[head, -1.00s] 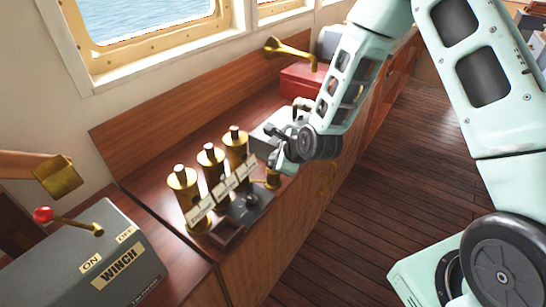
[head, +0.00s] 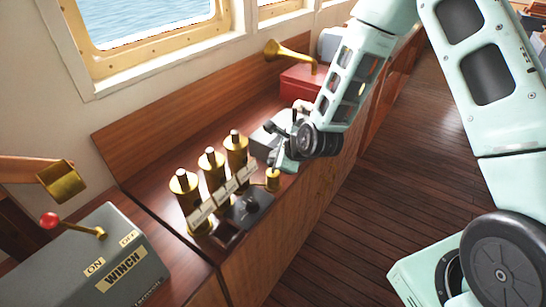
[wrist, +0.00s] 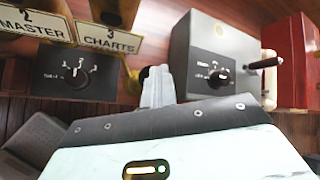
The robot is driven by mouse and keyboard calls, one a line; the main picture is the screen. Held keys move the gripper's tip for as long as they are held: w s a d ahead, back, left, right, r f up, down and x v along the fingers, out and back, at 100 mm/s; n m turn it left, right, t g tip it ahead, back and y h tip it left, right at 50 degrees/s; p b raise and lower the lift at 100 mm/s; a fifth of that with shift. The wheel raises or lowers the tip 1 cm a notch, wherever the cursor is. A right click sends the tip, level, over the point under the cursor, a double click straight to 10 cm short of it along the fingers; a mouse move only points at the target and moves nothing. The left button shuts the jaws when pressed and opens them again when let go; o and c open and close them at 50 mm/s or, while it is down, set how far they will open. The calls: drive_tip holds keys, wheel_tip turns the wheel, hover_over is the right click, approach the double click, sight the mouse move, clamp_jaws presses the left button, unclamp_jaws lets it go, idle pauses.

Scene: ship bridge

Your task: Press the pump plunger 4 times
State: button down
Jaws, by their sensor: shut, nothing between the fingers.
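A small brass cylinder (head: 272,181), which looks like the pump, stands at the counter's front edge beside the black dial panel. My gripper (head: 277,164) is just above it, with its fingers pointing down, and covers its top. I cannot tell whether the fingertips touch the plunger. In the wrist view my gripper (wrist: 158,78) shows its fingers together and empty. A bit of brass (wrist: 132,84) and a dark rounded part show behind and left of the fingers, mostly hidden.
Three tall brass cylinders (head: 212,168) with label plates stand left of the gripper. A dial panel (head: 251,206) is in front of them. A grey box with a dial and handle (wrist: 215,65) and a red box (head: 300,83) stand beyond. A grey winch box (head: 105,260) is at left.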

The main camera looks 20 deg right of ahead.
drive_tip(key=shift+r+p, duration=0.4)
drive_tip(key=shift+r, duration=0.35)
drive_tip(key=shift+r+p, duration=1.9)
drive_tip(key=shift+r, duration=0.65)
idle(0.5)
wheel_tip(320, 180, up, 4)
drive_tip(key=p, duration=0.7)
drive_tip(key=shift+p, duration=0.4)
drive_tip(key=shift+f, duration=0.2)
wheel_tip(320, 180, down, 9)
drive_tip(key=b, duration=0.6)
drive_tip(key=shift+r+b, duration=0.15)
drive_tip(key=shift+b, duration=0.2)
